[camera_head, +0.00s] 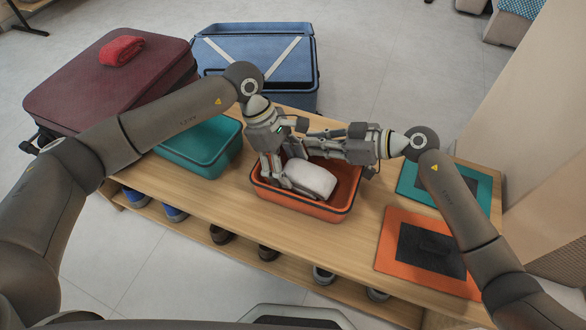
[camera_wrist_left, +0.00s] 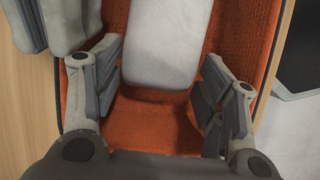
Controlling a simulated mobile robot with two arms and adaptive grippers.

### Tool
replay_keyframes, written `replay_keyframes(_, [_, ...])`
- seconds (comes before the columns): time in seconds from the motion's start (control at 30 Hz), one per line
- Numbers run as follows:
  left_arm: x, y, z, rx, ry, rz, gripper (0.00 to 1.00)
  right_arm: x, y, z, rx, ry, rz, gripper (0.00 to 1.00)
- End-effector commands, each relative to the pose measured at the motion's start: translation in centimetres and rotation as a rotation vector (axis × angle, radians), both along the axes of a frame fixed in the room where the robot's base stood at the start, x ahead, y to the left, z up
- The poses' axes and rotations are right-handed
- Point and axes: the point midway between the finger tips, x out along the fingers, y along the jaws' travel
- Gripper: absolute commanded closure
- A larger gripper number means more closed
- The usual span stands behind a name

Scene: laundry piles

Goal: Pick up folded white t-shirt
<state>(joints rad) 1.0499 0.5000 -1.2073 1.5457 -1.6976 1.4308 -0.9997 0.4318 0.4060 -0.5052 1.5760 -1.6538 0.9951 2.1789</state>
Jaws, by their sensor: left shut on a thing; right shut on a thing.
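The folded white t-shirt (camera_head: 312,179) lies in the orange open box (camera_head: 301,204) on the wooden bench, tilted against the near parts of the grippers. It also shows in the left wrist view (camera_wrist_left: 165,40). My left gripper (camera_head: 284,180) reaches down into the box at the shirt's left side and is shut on it. In the left wrist view its two fingers (camera_wrist_left: 157,95) stand either side of the shirt's near end. My right gripper (camera_head: 300,143) comes in from the right at the shirt's far end and is shut on it; its fingertips are partly hidden.
A teal box (camera_head: 203,147) stands left of the orange box. Its teal lid (camera_head: 410,187) and an orange lid (camera_head: 390,240) lie on the right. A maroon suitcase (camera_head: 90,92) with a red cloth (camera_head: 121,50) and an open blue suitcase (camera_head: 300,75) stand behind. Shoes (camera_head: 221,235) sit below.

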Motion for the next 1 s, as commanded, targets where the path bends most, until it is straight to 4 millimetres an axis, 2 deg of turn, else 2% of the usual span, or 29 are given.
replay_keyframes(0.17, [0.2, -0.1, 3.9, -0.003, -0.008, -0.001, 0.63, 0.0, 0.0, 0.0, 0.000, 0.000, 0.000, 1.00])
replay_keyframes(0.4, [0.1, -0.1, 10.5, -0.003, -0.008, -0.003, 0.63, 0.0, 0.0, 0.0, 0.000, 0.000, 0.000, 1.00])
replay_keyframes(0.6, [0.0, -0.1, 14.8, -0.003, -0.005, -0.002, 0.63, 0.0, 0.0, 0.0, 0.000, 0.000, 0.000, 1.00])
replay_keyframes(0.8, [0.0, -0.1, 16.8, -0.002, -0.002, -0.002, 0.63, 0.0, 0.0, 0.0, 0.000, 0.000, 0.000, 1.00])
replay_keyframes(1.0, [0.0, -0.1, 17.2, -0.002, -0.001, -0.001, 0.63, 0.0, 0.0, 0.0, 0.000, 0.000, 0.000, 1.00])
